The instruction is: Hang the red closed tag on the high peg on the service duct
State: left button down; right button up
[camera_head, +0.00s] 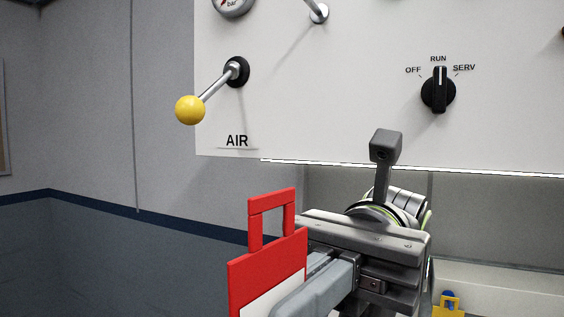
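A red tag (267,262) with an open rectangular loop at its top and a white lower panel is at bottom centre. My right gripper (303,288) reaches in from the right and is shut on the tag's lower right part. The tag is roughly upright, its bottom cut off by the picture edge. The white duct (330,95) fills the top, above and behind the tag. A metal peg with a rounded end (319,13) sticks out at its top edge; its base is out of view. The tag is well below this peg. My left gripper is not in view.
A lever with a yellow ball (190,110) juts from the duct above AIR. A black selector knob (438,91) is at right and a gauge (232,5) at top. A yellow tag (448,306) shows at lower right. The duct face between lever and knob is clear.

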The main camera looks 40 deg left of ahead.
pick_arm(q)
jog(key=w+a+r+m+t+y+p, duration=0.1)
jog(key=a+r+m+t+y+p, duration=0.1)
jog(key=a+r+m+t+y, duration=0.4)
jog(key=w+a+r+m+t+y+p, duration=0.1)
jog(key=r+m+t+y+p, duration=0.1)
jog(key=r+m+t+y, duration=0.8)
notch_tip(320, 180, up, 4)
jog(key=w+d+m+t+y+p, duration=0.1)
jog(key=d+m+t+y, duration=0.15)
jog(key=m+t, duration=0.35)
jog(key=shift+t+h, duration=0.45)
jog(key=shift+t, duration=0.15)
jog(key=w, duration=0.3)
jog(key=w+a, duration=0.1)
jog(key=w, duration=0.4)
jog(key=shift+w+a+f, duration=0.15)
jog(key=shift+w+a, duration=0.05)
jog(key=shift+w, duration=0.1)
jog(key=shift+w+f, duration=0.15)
